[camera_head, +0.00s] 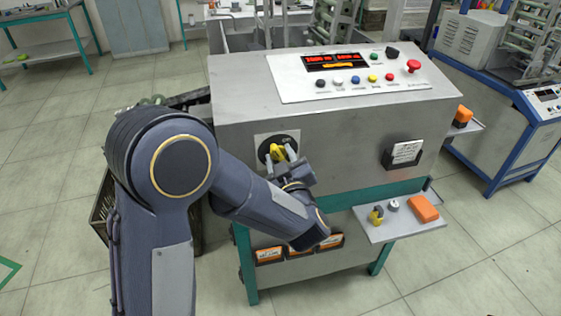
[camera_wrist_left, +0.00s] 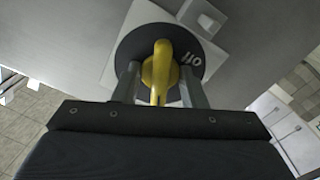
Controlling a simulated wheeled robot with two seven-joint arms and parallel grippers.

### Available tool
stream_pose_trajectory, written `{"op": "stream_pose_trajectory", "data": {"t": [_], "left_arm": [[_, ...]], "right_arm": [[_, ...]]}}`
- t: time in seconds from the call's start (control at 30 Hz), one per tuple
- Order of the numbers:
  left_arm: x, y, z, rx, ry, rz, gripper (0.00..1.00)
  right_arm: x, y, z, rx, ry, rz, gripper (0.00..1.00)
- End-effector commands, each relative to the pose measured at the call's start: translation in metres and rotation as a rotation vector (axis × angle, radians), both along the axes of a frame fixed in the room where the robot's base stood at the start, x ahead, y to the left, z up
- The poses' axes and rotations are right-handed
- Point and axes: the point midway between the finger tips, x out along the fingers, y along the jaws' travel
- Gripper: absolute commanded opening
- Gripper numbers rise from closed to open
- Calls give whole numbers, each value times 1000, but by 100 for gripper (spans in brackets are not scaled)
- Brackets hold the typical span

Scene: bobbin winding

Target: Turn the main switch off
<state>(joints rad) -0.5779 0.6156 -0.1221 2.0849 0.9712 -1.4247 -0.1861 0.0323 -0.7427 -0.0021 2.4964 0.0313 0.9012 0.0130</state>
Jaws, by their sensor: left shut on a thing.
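The main switch is a yellow rotary handle (camera_head: 279,152) on a round black plate (camera_head: 268,146), set on the left part of the machine's grey front. It also shows in the left wrist view as a yellow handle (camera_wrist_left: 161,72) on the black plate (camera_wrist_left: 128,50), with white lettering to its right. My left gripper (camera_head: 281,157) is at the switch, its two fingers (camera_wrist_left: 160,85) on either side of the yellow handle and shut on it. The handle lies lengthwise between the fingers in the wrist view. My right gripper is not in view.
The machine's panel (camera_head: 345,75) has lit red displays, several coloured buttons and a red mushroom button (camera_head: 413,66). A side shelf (camera_head: 395,224) holds an orange block (camera_head: 424,209) and small parts. A black label holder (camera_head: 403,154) sits on the front. Floor is free at the lower right.

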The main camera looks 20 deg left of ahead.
Motion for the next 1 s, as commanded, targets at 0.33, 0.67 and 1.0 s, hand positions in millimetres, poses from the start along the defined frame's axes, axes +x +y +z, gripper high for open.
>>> {"op": "stream_pose_trajectory", "data": {"t": [0.33, 0.67, 1.0], "left_arm": [[0, 1, -3, -103, -59, 2, 11], [0, 1, -2, -183, -101, 2, 11], [0, 1, -1, -189, -104, 2, 11]], "right_arm": [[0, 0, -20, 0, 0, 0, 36], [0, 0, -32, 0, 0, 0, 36], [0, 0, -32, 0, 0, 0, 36]]}}
